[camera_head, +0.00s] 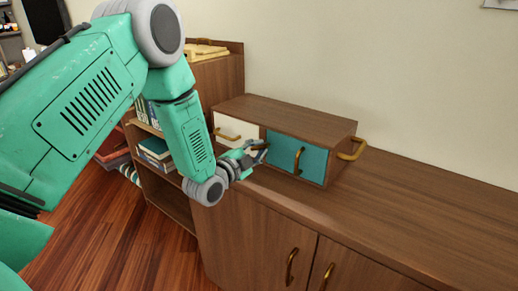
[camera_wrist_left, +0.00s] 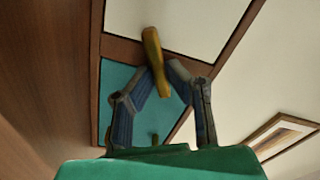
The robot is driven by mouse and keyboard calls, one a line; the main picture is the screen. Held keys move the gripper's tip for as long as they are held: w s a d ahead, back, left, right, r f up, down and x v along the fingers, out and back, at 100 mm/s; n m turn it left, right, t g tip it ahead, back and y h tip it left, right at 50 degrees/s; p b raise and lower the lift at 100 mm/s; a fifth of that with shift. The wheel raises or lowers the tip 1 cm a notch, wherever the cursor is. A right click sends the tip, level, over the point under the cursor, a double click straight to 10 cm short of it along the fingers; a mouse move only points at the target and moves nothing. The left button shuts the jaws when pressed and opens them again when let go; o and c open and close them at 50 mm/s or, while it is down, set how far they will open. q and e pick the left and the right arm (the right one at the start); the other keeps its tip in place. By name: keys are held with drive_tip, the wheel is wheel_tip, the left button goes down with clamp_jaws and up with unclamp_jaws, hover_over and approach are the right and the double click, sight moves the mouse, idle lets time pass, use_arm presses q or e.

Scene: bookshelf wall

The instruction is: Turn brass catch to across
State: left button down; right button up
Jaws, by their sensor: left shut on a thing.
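The brass catch (camera_wrist_left: 152,48) shows in the left wrist view as a bar over the wooden divider, reaching from the white front (camera_wrist_left: 185,22) onto the teal front (camera_wrist_left: 120,78). It appears to lie across the divider. The fingertips of my left gripper (camera_wrist_left: 167,76) are shut on its near end, one on each side. In the head view my left gripper (camera_head: 257,154) is at the front of the small wooden cabinet (camera_head: 290,115), between the white drawer (camera_head: 235,125) and the teal drawer (camera_head: 283,152), and largely hides the catch. My right gripper is in neither view.
The teal drawer has a brass handle (camera_head: 299,160), and another brass handle (camera_head: 352,150) sticks out of the cabinet's right side. The wooden counter (camera_head: 430,205) is clear to the right. An open shelf with books (camera_head: 157,150) stands left, behind my arm.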

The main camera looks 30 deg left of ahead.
use_arm(q)
drive_tip(key=m, duration=0.3)
drive_tip(key=f+m, duration=0.1)
drive_tip(key=m, duration=0.2)
drive_tip(key=shift+s+d+b, duration=0.1)
drive_tip(key=shift+d+b, duration=0.1)
drive_tip(key=shift+b, duration=0.2)
drive_tip(key=shift+f, duration=0.1)
drive_tip(key=c, duration=1.6)
unclamp_jaws()
drive_tip(key=shift+r, duration=0.2)
drive_tip(key=shift+s, duration=0.35)
drive_tip(key=s, duration=0.7)
drive_tip(key=s+a, duration=0.1)
drive_tip(key=s, duration=0.3)
drive_tip(key=shift+f, duration=0.1)
